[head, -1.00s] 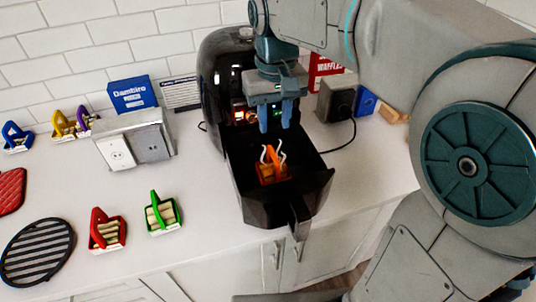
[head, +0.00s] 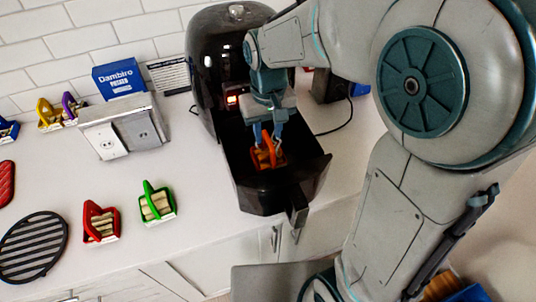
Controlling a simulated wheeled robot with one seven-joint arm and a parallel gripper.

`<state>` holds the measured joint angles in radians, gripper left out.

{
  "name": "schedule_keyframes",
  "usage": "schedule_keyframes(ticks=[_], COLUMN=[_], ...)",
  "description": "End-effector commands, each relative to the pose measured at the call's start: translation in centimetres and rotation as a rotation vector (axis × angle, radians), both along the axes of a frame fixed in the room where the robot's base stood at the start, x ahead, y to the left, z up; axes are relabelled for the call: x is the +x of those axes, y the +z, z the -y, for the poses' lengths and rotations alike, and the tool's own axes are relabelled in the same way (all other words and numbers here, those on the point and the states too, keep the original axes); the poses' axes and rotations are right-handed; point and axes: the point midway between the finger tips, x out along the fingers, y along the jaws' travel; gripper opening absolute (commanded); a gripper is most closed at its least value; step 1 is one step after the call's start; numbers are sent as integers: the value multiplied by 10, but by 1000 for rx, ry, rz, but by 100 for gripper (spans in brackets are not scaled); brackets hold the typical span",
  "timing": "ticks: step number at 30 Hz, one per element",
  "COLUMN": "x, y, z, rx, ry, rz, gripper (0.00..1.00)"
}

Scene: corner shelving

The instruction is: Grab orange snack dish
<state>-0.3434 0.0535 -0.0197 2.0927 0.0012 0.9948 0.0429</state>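The orange snack dish (head: 267,155), with its upright orange handle, sits inside the pulled-out black air fryer drawer (head: 303,184). My gripper (head: 268,139) points down into the drawer, right over the dish. Its two blue fingers stand apart, one on each side of the upper handle. I cannot tell whether either finger touches the handle. The gripper looks open. The dish appears to rest on the drawer floor; its lower part is dark and partly hidden.
The air fryer body (head: 205,75) stands behind. Red (head: 100,222) and green (head: 156,203) snack dishes, a round black grill (head: 35,247) and an outlet box (head: 125,132) are to the left.

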Motion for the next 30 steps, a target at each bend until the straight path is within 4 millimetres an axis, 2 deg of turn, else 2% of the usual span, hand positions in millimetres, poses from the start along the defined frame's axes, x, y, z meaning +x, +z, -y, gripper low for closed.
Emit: schedule_keyframes(ticks=[3, 6, 14, 18, 30], x=[-1, 0, 0, 0, 0], y=[-18, -27, -30, -30, -30], z=[0, 0, 1, 1, 0], rx=[-1, -1, 0, 0, 0], ry=[0, 0, -1, -1, 0], rz=[-5, -3, -1, -1, 0], gripper=[33, 33, 33, 0, 0])
